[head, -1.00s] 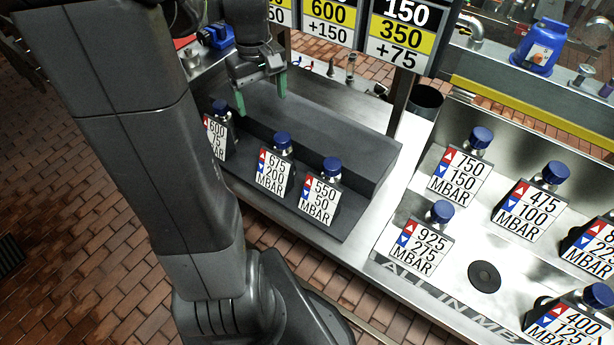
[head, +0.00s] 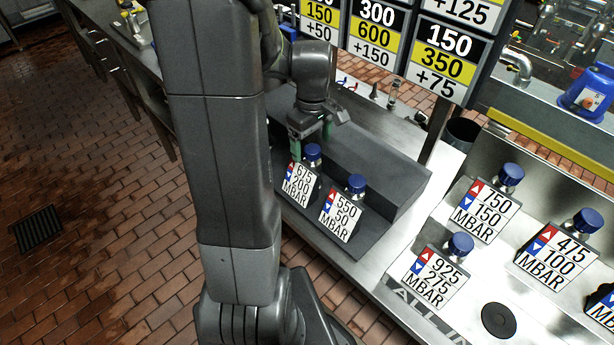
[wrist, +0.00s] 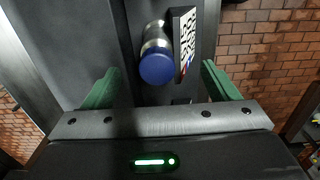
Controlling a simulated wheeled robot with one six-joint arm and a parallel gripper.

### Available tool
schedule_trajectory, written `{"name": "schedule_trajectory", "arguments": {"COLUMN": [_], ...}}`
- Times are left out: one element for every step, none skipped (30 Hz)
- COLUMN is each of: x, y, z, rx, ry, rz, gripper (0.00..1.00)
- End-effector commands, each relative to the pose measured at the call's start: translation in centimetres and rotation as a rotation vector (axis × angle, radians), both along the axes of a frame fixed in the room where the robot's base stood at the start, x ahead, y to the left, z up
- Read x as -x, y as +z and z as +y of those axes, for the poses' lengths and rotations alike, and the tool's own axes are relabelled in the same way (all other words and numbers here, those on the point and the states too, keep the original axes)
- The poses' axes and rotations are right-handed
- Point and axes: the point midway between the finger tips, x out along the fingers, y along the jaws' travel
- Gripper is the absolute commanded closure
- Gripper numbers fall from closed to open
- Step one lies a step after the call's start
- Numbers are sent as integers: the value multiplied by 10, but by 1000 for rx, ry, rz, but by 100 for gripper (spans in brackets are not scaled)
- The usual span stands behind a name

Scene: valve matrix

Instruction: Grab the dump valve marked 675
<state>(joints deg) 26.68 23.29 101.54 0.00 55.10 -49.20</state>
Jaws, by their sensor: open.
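The dump valve marked 675 (head: 301,183) stands on the dark stepped tray, with a blue cap and a white card reading 675, 200 MBAR. My gripper (head: 311,138) is open and empty, its green fingers close above and around the blue cap. In the wrist view the blue-capped valve (wrist: 157,66) lies between the two green fingers of my gripper (wrist: 160,74), touching neither. Its card (wrist: 185,42) is seen edge-on, nearer the right finger. How far the fingers reach down past the cap cannot be told.
The valve marked 550 (head: 341,213) stands close to the right on the same tray (head: 395,180). Valves 925 (head: 433,277), 750 (head: 483,211) and 475 (head: 554,252) stand on the steel panel further right. My arm covers the tray's left end.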

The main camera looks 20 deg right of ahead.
Motion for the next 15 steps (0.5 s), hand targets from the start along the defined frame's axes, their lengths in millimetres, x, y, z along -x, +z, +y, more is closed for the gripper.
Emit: {"name": "schedule_trajectory", "arguments": {"x": [1, 1, 1, 0, 0, 0, 0, 0, 0, 0, 0, 0, 0, 0, -1], "y": [-7, -11, -17, -22, -26, -32, -36, -40, -43, -45, -47, -48, -48, -48, -48], "z": [1, 1, 1, 1, 1, 1, 1, 1, 1, 1, 1, 1, 1, 0, 0], "rx": [-2, -2, -3, -3, -3, -2, -3, -2, -2, -2, -2, -1, -1, -1, -1], "ry": [0, 0, 0, 0, 0, 0, 0, 0, 0, 0, 0, 0, 0, 0, 0], "rz": [5, 5, 6, 6, 6, 5, 6, 5, 4, 4, 3, 3, 1, 1, 1], "gripper": [19, 19, 19, 19, 19, 19, 19, 19, 19, 19, 19, 19, 19, 19, 19]}}
